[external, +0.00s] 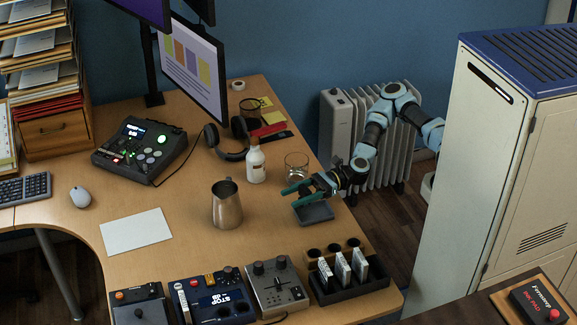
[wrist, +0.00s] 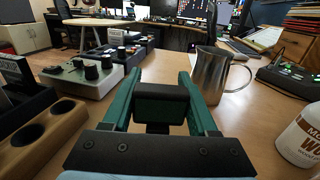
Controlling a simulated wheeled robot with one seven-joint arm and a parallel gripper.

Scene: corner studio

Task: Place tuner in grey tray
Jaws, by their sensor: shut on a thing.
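My gripper (external: 291,190) has green fingers and reaches in from the right, low over the desk. In the wrist view its fingers (wrist: 159,82) are shut on a small black block, which I take to be the tuner (wrist: 161,104). The tuner is hard to make out in the external view, against the dark gripper. The grey tray (external: 315,214) is a small, shallow, dark slab on the desk, just below the gripper in the external view. The gripper covers part of it. I cannot tell whether the tuner touches the tray. The tray is not visible in the wrist view.
A metal pitcher (external: 227,205) stands left of the gripper. A white bottle (external: 256,164) and a clear glass (external: 296,167) stand behind it. A holder with cups and cards (external: 345,284) and several audio devices (external: 277,290) line the front edge.

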